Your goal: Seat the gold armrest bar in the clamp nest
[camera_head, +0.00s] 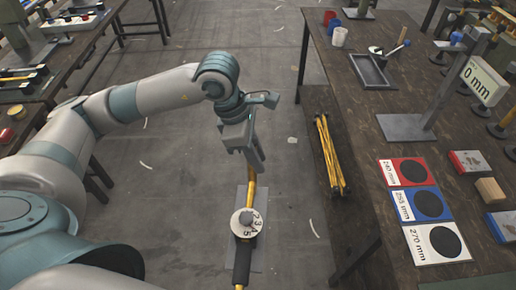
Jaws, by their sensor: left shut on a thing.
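My left gripper (246,150) points down in the middle of the view, shut on the upper end of the gold armrest bar (251,186). The bar runs from the fingers toward the bottom edge. A round white dial (246,222) with numbers and a grey knob covers its middle part. Below the dial a black sleeve-like part (242,262) shows, with a bit of yellow under it. A grey plate (260,248) lies behind the dial and bar. I cannot tell whether this is the clamp nest, or whether the bar touches it. My right gripper is not in view.
A dark workbench (350,100) on the right holds a grey tray (370,72), a "0 mm" display (482,82) and red, blue and white marked cards (408,172). Another bench (65,50) stands at upper left. Floor between is open.

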